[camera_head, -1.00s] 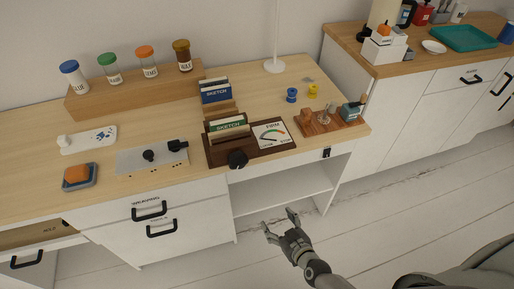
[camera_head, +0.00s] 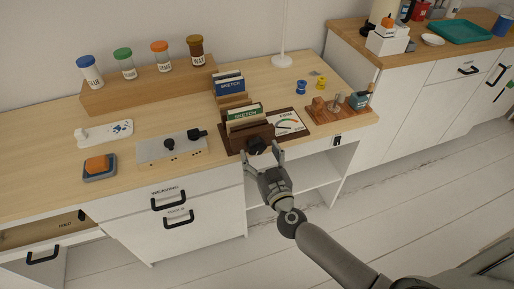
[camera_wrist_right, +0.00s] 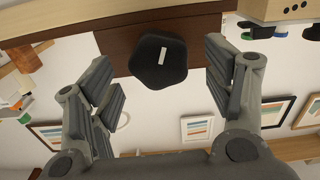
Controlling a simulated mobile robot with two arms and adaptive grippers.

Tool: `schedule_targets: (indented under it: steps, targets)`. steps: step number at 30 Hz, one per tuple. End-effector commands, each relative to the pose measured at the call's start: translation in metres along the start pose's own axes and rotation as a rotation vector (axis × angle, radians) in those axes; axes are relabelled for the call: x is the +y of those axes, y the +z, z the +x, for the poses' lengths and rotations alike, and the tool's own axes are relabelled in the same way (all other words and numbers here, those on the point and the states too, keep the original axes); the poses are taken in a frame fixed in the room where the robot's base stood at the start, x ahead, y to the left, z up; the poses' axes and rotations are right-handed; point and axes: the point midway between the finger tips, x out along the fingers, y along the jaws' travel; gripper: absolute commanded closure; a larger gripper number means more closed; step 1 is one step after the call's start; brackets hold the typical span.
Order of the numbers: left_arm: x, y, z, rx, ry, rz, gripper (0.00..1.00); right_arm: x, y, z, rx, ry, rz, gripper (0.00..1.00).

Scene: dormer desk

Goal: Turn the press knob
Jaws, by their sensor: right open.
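The press knob (camera_head: 257,144) is a black, rounded knob on the front of a dark wooden press (camera_head: 232,143) at the desk's front edge. In the right wrist view the knob (camera_wrist_right: 150,70) carries a short white mark on its face. My right gripper (camera_head: 263,153) is open in front of the press. Its fingers (camera_wrist_right: 157,78) stand on either side of the knob, with a visible gap on each side. In the head view the gripper partly covers the knob. The press's gauge (camera_head: 289,122) has coloured bands and a needle. My left gripper is not in view.
Green and blue sketch cards (camera_head: 243,113) stand in the press. An open drawer (camera_head: 45,232) juts out at lower left.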

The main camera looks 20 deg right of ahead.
Motion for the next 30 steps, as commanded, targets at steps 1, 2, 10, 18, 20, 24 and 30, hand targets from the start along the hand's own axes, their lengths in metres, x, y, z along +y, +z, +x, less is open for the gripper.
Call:
schedule_targets:
  steps: [1,2,10,18,20,24,30]
  targets:
    - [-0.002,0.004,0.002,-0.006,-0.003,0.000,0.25,0.000,0.000,0.009,0.003,0.000,-0.001,0.26]
    - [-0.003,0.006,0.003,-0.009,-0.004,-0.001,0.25,0.000,0.001,0.013,0.001,0.000,0.000,0.26]
    - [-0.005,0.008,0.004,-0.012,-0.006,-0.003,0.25,-0.001,0.000,0.030,-0.001,-0.001,0.001,0.26]
    - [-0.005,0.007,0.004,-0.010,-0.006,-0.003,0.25,0.000,0.000,0.031,-0.001,-0.001,0.001,0.29]
    - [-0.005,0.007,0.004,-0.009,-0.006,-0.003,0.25,0.000,0.000,0.031,-0.001,-0.001,0.001,0.36]
    - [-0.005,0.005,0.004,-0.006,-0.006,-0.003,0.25,0.000,0.000,0.031,-0.001,-0.001,0.000,0.54]
    - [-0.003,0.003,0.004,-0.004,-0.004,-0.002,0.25,0.000,0.000,0.030,-0.001,-0.001,0.001,0.72]
